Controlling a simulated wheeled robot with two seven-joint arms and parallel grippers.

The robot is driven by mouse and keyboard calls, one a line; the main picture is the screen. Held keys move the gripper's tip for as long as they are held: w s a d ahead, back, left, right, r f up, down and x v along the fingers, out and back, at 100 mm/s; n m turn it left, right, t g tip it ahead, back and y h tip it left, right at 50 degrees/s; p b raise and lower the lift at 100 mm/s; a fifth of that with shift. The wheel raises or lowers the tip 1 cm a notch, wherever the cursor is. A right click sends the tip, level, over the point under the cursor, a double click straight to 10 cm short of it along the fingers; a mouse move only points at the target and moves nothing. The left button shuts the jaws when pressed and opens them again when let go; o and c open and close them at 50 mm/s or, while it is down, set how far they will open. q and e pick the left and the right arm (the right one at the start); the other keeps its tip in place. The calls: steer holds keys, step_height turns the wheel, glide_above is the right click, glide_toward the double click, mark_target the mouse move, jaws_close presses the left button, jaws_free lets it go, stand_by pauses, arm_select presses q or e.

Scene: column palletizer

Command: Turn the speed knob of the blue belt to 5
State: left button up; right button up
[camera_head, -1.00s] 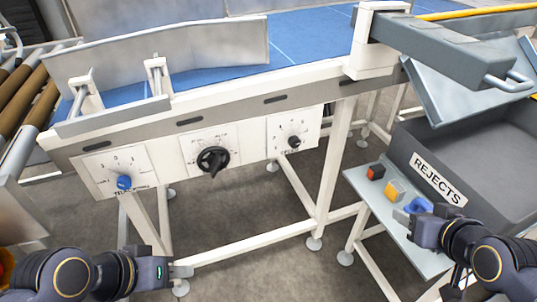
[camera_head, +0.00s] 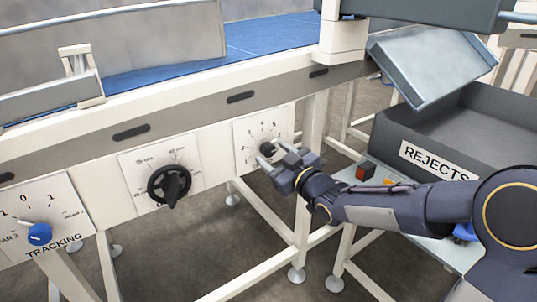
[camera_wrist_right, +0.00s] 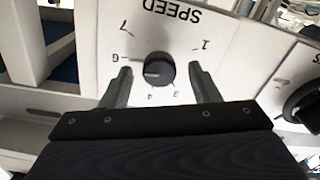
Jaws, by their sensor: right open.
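The speed knob (camera_head: 267,149) is a small black round knob on a white dial plate (camera_head: 247,133) on the side of the blue belt (camera_head: 262,38). The wrist view shows the knob (camera_wrist_right: 159,69) and its upside-down SPEED dial up close. A pale mark on the knob seems to face left, near the 6; its exact setting is hard to tell. My right gripper (camera_head: 274,156) is open in front of the dial. In the wrist view its two fingertips (camera_wrist_right: 160,75) stand on either side of the knob, with a gap at each side. My left gripper is out of view.
A larger black rotary switch (camera_head: 170,184) and a blue TRACKING knob (camera_head: 39,234) sit to the left on the same frame. The grey REJECTS bin (camera_head: 395,140) and a small shelf with a red button (camera_head: 365,171) are at the right, close to my right arm.

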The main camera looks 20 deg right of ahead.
steer(key=shift+x, duration=1.05)
steer(key=shift+c, duration=0.2)
steer(key=c, duration=0.9)
steer(key=n+b, duration=0.3)
steer(key=b, duration=0.1)
steer(key=shift+f+b, duration=0.2)
steer(key=shift+b, duration=0.1)
steer(key=n+b, duration=0.2)
steer(key=n, duration=0.1)
steer(key=shift+b, duration=0.4)
steer(key=shift+r+n+b, duration=0.15)
steer(key=shift+n+b, duration=0.5)
steer(key=shift+n, duration=0.15)
